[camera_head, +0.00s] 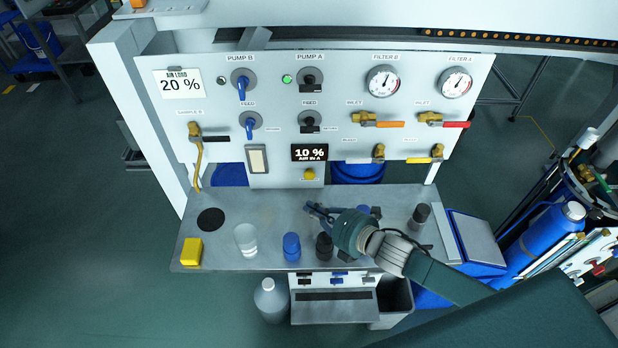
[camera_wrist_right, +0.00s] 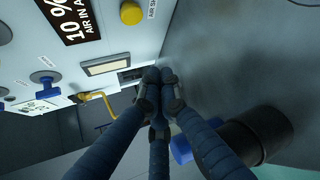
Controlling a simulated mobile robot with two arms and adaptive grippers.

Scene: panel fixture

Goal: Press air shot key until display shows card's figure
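The card (camera_head: 180,83) at the panel's upper left reads 20 %. The dark display (camera_head: 310,152) at the panel's lower middle reads 10 % with "AIR IN A" below it; it also shows, turned sideways, in the right wrist view (camera_wrist_right: 70,18). The round yellow air shot key (camera_head: 310,174) is just under the display. In the right wrist view the key (camera_wrist_right: 131,12) is at the top edge. My right gripper (camera_head: 318,210) is over the shelf, below and apart from the key. In the wrist view its fingertips (camera_wrist_right: 160,78) are together, with nothing visible between them. My left gripper is not in view.
On the shelf (camera_head: 270,205) stand a yellow block (camera_head: 191,251), a clear vessel (camera_head: 246,239), a blue jar (camera_head: 291,246) and dark jars (camera_head: 324,246). Valve handles, such as the orange one (camera_head: 390,124), stick out of the panel. A pale rectangular plate (camera_head: 257,159) is left of the display.

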